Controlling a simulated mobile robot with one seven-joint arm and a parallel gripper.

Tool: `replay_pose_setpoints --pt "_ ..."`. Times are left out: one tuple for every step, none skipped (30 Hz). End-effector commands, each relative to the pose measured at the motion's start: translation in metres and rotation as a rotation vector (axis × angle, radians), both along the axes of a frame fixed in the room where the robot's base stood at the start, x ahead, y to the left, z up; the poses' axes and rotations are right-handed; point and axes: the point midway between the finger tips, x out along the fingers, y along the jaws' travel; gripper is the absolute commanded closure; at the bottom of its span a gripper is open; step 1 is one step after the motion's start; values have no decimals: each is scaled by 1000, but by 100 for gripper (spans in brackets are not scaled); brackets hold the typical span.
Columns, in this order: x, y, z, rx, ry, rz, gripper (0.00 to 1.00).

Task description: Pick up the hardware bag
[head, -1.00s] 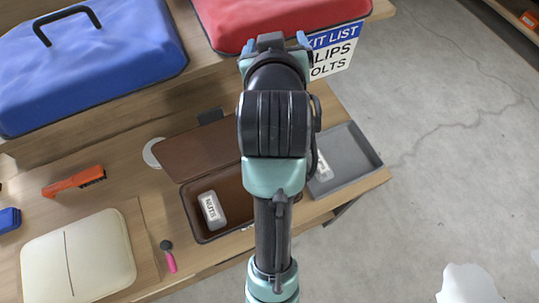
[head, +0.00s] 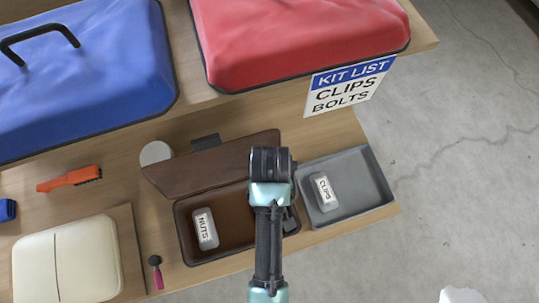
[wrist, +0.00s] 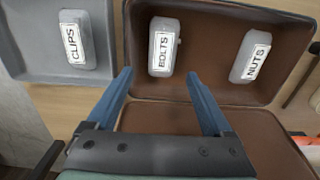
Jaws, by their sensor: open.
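Three small pale bags with printed labels are in view. The BOLTS bag (wrist: 162,60) lies in the brown case (head: 183,238), and my arm hides it in the head view. The NUTS bag (head: 205,229) lies in the same case and also shows in the wrist view (wrist: 250,55). The CLIPS bag (head: 324,190) lies in the grey tray (head: 370,190) and shows in the wrist view (wrist: 76,40). My gripper (wrist: 158,76) is open, with its blue fingers apart and the BOLTS bag between and beyond the tips. It appears empty; its height above the bag is unclear.
A KIT LIST sign (head: 350,88) reads CLIPS and BOLTS. It hangs below a red case (head: 300,40) on a raised shelf, with a blue case (head: 80,90) beside it. The brown case's lid (head: 200,165) is open.

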Motion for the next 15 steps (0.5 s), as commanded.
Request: replay_pose_setpoints --pt "-1 0 -11 0 5 0 15" --pt "-1 0 -17 0 4 -1 15" --pt "-1 0 -24 0 4 -1 15" --pt "-2 0 -30 0 4 -1 15" --pt "-1 0 -34 -1 2 -1 15" --pt "-1 0 -40 -1 2 -1 15" --pt "0 0 -43 0 0 -1 15" --pt "0 0 -46 0 0 -1 15" --pt "0 0 -49 -1 -1 -1 15" --pt "0 0 -50 0 -2 -1 15" --pt "0 0 -51 0 -3 -1 15" --pt "0 0 -53 0 -2 -1 15" --pt "-1 0 -55 -1 -1 -1 15" --pt "-1 0 -57 -1 -1 -1 15" --pt "-2 1 -61 0 0 -1 15"
